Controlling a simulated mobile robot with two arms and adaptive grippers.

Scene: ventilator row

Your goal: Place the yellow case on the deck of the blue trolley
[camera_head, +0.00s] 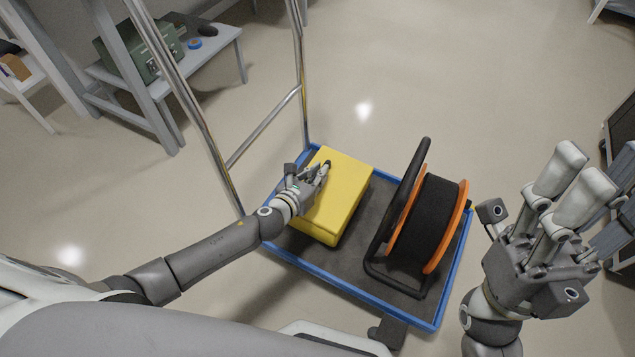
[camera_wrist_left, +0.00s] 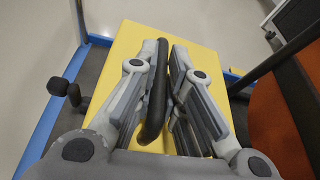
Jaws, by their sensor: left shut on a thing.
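The yellow case (camera_head: 345,189) is over the left half of the blue trolley's deck (camera_head: 388,198), inside its blue rim. It looks level, and I cannot tell whether its underside touches the deck. My left gripper (camera_head: 322,172) is at its top, shut on the dark handle. In the left wrist view the fingers (camera_wrist_left: 165,85) close around the black handle (camera_wrist_left: 156,90), with the yellow top (camera_wrist_left: 125,42) beneath. My right gripper (camera_head: 575,182) is off the trolley's right side, with nothing seen in it; its finger gap is unclear.
A black cable reel with orange rims (camera_head: 428,222) stands on the deck right of the case. The trolley's metal push handle (camera_head: 265,125) rises at the left. A grey bench (camera_head: 205,52) with a green box (camera_head: 150,50) is at upper left. The floor beyond the trolley is clear.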

